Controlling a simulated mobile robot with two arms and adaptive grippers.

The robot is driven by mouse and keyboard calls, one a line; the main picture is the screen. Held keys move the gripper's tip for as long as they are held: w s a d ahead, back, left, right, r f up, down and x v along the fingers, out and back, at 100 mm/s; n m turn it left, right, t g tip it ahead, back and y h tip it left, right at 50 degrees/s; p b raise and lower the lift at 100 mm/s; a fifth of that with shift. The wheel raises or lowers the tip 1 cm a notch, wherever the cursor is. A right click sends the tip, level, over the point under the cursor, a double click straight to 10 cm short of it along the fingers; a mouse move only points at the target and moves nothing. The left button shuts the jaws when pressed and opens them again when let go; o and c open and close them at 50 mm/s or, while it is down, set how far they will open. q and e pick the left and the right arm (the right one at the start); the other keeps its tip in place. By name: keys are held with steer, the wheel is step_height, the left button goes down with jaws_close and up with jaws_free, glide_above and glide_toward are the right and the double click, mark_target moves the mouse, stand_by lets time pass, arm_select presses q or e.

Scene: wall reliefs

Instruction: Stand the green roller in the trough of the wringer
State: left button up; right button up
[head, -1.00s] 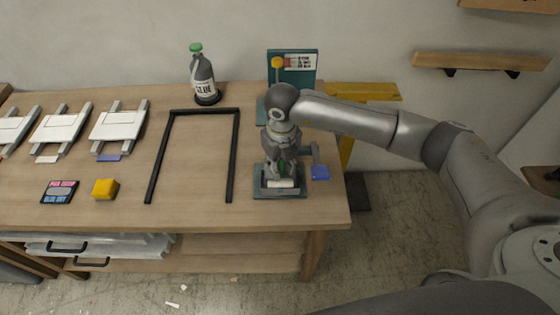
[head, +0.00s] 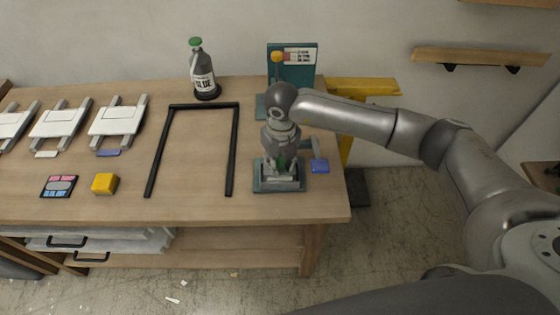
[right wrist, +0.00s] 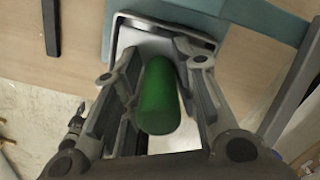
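The green roller (right wrist: 160,97) stands roughly upright between the fingers of my right gripper (right wrist: 158,62) in the right wrist view, its near end towards the camera. Narrow gaps show beside it, so the fingers look open around it. In the head view the roller (head: 281,160) is a small green patch between the fingers. My right gripper (head: 283,170) points down over the wringer (head: 262,188), a teal base with a pale trough (right wrist: 128,38). The roller's far end is at the trough, but whether it rests on the bottom is hidden. My left gripper is not in view.
A blue piece (head: 320,166) lies right of the wringer. A black frame (head: 233,150) lies to the left, with a yellow block (head: 105,183) and a coloured card (head: 59,186) beyond. The table's front edge is close.

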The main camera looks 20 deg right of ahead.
steer(key=shift+o, duration=0.9)
steer(key=shift+s+f, duration=0.25)
steer(key=shift+f, duration=0.25)
steer(key=shift+w, duration=0.1)
steer(key=shift+r+p, duration=0.25)
steer(key=shift+p, duration=0.05)
steer(key=shift+w+r+p, duration=0.15)
steer(key=shift+r+p, duration=0.3)
steer(key=shift+p, duration=0.05)
step_height(320, 180, up, 11)
steer(key=b, duration=0.4)
steer(key=shift+s+r, duration=0.25)
steer(key=shift+r, duration=0.35)
